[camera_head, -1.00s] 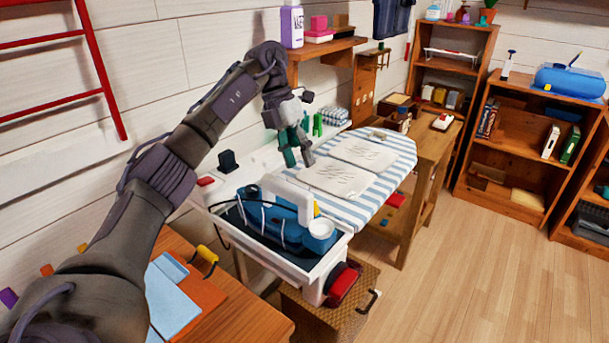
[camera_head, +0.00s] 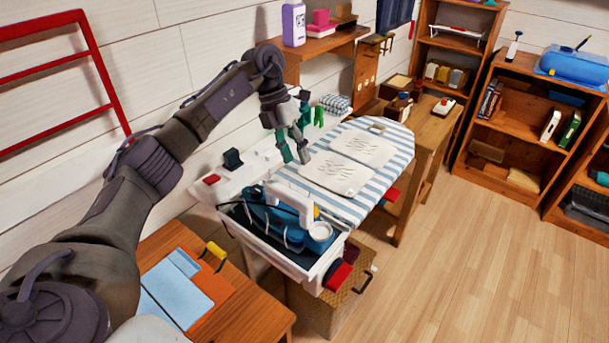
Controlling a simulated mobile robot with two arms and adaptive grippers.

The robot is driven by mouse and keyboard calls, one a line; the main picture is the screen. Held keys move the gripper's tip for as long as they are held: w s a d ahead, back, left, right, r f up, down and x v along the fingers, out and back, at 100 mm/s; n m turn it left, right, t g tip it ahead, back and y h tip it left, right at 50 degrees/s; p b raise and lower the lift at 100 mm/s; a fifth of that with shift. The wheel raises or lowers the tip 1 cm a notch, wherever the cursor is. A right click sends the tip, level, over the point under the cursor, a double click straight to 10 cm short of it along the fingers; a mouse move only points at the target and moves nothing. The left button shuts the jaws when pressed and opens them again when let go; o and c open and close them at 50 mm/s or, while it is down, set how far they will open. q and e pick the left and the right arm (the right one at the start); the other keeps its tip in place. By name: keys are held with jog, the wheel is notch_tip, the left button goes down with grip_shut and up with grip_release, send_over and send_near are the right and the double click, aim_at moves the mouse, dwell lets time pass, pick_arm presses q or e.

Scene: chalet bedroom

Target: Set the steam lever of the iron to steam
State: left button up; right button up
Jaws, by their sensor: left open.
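My left gripper (camera_head: 293,157) is open and empty. It hangs above and behind the iron, near the board's left edge, apart from the iron. My right gripper is not in view.
Two pale sheets (camera_head: 337,173) lie on the board. A wooden desk (camera_head: 240,308) with a blue folder (camera_head: 175,291) stands at the near left. A woven box (camera_head: 338,307) is below the tray. Shelves (camera_head: 520,125) stand at the right; the floor (camera_head: 470,260) there is clear.

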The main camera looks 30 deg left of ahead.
pick_arm(q)
jog(key=p+x, duration=0.3)
jog(key=x, duration=0.9)
jog(key=shift+s+d, duration=0.15)
jog(key=shift+p+x, duration=0.35)
jog(key=shift+x, duration=0.45)
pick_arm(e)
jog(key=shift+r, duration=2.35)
pick_arm(q)
jog(key=shift+c, duration=0.4)
grip_shut()
jog(key=shift+f, duration=0.1)
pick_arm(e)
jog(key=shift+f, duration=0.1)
